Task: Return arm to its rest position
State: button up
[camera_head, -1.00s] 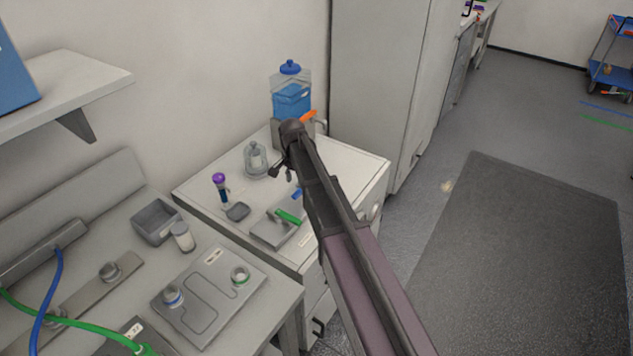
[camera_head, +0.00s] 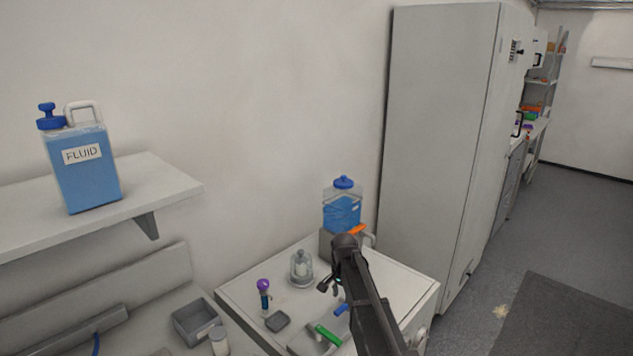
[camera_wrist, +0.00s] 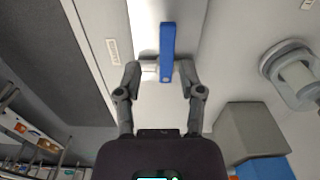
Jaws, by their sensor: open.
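My arm reaches over the white cabinet top (camera_head: 405,288) from the lower right in the head view. My gripper (camera_head: 331,286) hangs above the cabinet, in front of the blue water dispenser (camera_head: 341,210); its fingers are small and partly hidden there. In the wrist view my gripper (camera_wrist: 160,78) has its two fingers spread apart. A blue bar with a pale stub (camera_wrist: 167,45) shows between and beyond the fingertips; the gap to it is hard to judge. A blue piece (camera_head: 341,309) and a green piece (camera_head: 327,334) lie near the arm in the head view.
A glass-domed vessel (camera_head: 301,268), a purple-topped tube (camera_head: 264,290) and a small dark dish (camera_head: 277,321) stand left of the gripper. A tall grey cabinet (camera_head: 440,130) rises behind. A shelf (camera_head: 165,189) holds a fluid container (camera_head: 86,172). Floor at right is clear.

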jog(key=s+d+n, duration=0.3)
jog(key=s+n, duration=0.1)
jog(key=s, duration=0.7)
jog(key=s+d+n, duration=0.4)
jog(key=s, duration=0.8)
jog(key=shift+s, duration=0.2)
